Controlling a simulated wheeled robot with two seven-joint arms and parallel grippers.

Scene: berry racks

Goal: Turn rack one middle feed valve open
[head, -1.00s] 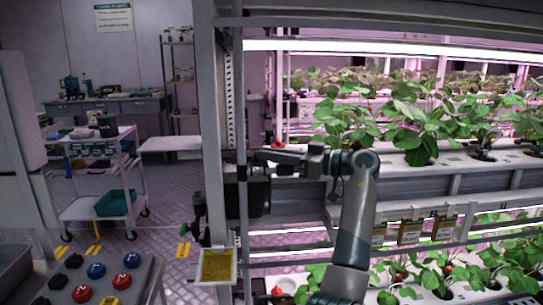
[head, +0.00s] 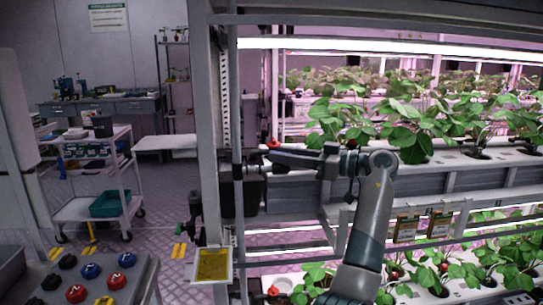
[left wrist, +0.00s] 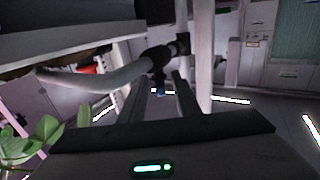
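My left gripper (head: 234,168) is at the rack's front left post, level with the middle tier, at the end of my reaching arm. In the left wrist view its two fingers (left wrist: 176,98) show with a gap between them, apparently holding nothing. Just beyond them are a grey pipe (left wrist: 110,78), a dark fitting (left wrist: 158,57) and a small blue part (left wrist: 160,92); I cannot tell whether the fingers touch them. A small red part (head: 273,143) shows beside the middle tier's left end. Which part is the middle feed valve's handle is unclear. My right gripper is not visible.
The rack post (head: 208,120) stands close beside the gripper. Strawberry plants (head: 415,120) fill the tier to the right. A yellow card (head: 212,264) and a green-handled fitting (head: 192,226) are lower down. A white cart (head: 95,190) stands left, with open floor between.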

